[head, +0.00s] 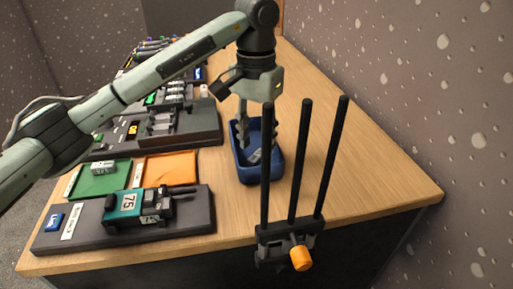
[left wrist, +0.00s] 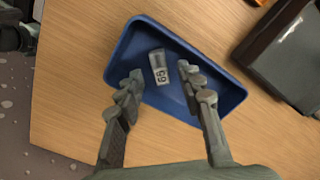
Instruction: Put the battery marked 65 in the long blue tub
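The long blue tub (head: 271,176) stands on the wooden table, right of the mats; its rim also shows in the left wrist view (left wrist: 228,101). The battery marked 65 (left wrist: 159,67), grey with a pale label, lies inside the tub. In the head view it is a small grey shape partly hidden by the tub and gripper. My left gripper (left wrist: 158,80) points down into the tub, with its fingers spread on either side of the battery and gaps to both. It is open and holds nothing. My right gripper is in neither view.
A black stand with three upright rods and an orange knob (head: 302,258) is at the table's front edge. A dark tray (head: 190,222) holds a teal block marked 75 (head: 127,204). Green (head: 88,184) and orange (head: 168,168) mats lie behind it. The table's right side is clear.

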